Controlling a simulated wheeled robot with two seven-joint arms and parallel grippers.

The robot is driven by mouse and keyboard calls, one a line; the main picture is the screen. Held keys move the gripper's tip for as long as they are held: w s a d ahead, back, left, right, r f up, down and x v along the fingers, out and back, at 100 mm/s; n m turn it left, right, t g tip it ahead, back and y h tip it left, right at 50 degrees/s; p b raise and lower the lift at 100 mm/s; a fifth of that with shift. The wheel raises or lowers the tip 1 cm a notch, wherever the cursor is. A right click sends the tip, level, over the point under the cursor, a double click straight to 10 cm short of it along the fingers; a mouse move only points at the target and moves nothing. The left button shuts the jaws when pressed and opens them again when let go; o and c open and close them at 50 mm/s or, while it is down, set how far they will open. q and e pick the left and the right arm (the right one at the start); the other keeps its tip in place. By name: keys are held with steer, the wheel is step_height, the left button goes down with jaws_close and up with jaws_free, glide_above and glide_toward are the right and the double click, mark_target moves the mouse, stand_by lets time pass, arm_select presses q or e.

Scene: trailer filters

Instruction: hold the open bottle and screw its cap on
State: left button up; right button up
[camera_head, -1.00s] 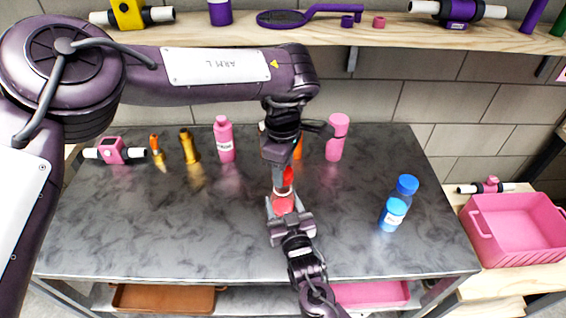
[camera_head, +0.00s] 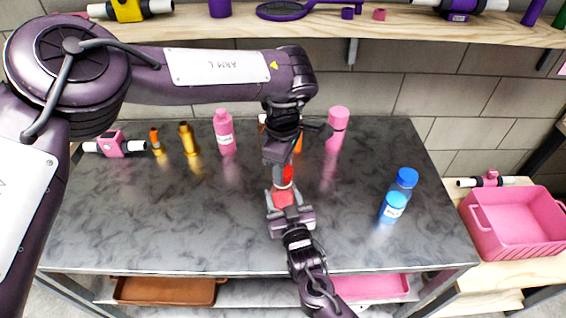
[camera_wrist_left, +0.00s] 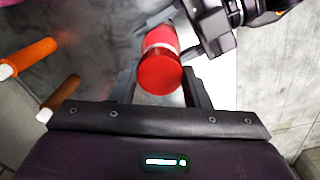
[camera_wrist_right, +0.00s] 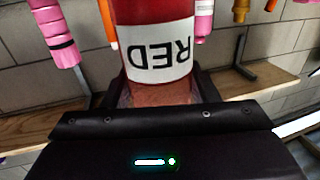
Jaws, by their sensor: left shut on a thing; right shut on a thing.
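The red bottle (camera_head: 283,197) stands roughly upright above the table, with its lower part between the fingers of my right gripper (camera_head: 284,201). In the right wrist view the bottle (camera_wrist_right: 152,82) shows a white label reading RED upside down. My left gripper (camera_head: 287,174) comes down from above and is shut on the red cap (camera_head: 288,173). In the left wrist view the round cap top (camera_wrist_left: 160,76) lies between the left fingers, in line with the bottle. The cap is at the bottle's mouth; the thread is hidden, so I cannot tell how far it is on.
A pink crate (camera_head: 515,222) is at the right. The shelf (camera_head: 400,30) runs behind. The table's left front is clear.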

arm_select(q)
steer(key=shift+f, duration=0.55)
stand_by(0.4)
steer(key=m, duration=0.9)
steer(key=shift+m, duration=0.4)
steer(key=o, duration=1)
steer(key=shift+c, duration=0.2)
